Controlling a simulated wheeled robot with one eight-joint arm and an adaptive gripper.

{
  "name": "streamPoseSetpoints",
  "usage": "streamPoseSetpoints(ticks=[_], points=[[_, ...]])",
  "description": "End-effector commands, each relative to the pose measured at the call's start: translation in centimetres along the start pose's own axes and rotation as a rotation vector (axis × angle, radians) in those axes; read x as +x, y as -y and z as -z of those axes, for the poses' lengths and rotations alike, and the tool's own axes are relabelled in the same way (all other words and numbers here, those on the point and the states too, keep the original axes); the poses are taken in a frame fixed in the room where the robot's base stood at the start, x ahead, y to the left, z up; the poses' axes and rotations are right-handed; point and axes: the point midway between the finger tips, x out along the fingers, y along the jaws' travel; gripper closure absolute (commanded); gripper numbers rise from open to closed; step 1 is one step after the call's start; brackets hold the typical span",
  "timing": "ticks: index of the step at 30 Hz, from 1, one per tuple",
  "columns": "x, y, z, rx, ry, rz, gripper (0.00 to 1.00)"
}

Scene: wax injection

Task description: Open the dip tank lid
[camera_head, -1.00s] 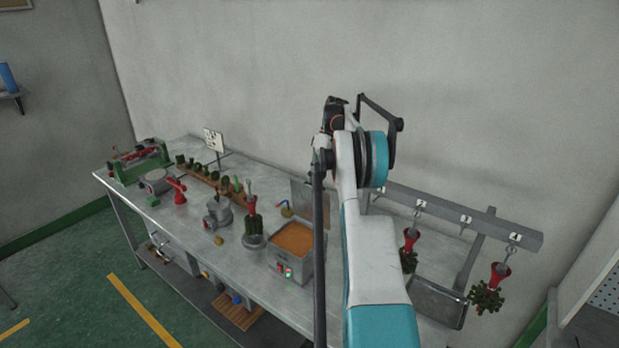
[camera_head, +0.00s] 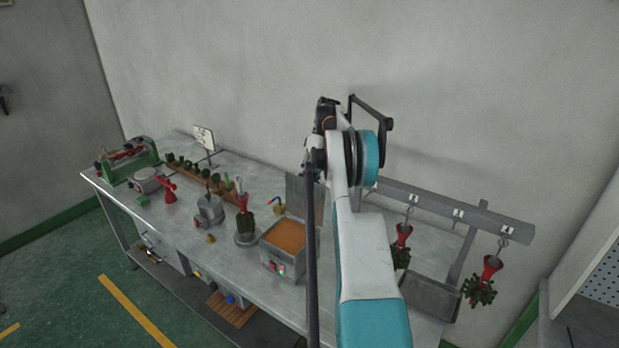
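The dip tank (camera_head: 297,262) is a grey metal box on the bench, with orange wax showing inside and red and green switches on its front. Its lid (camera_head: 297,193) is a flat grey plate standing upright at the tank's back edge, so the top is open. My arm passes in front of the right side of the tank and lid. The dark end of my arm, with my gripper (camera_head: 326,112), is above and behind the tank, close to the wall in the picture. The fingers cannot be made out, and nothing held can be seen.
A hanging rail (camera_head: 460,214) with red-topped wax trees (camera_head: 480,290) is at right. A cabinet stands at far right.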

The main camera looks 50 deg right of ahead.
Motion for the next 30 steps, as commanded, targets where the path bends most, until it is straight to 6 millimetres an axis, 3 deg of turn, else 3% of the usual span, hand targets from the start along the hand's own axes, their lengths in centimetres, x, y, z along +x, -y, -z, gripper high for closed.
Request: streamPoseSetpoints(ticks=[11, 24, 30], points=[[-0.7, 0.5, 0.1, -0.001, -0.001, 0.002, 0.72], [-7.2, 3.6, 0.0, 0.000, -0.001, 0.002, 0.72], [-8.8, 4.3, -0.1, 0.001, -0.001, 0.002, 0.72]])
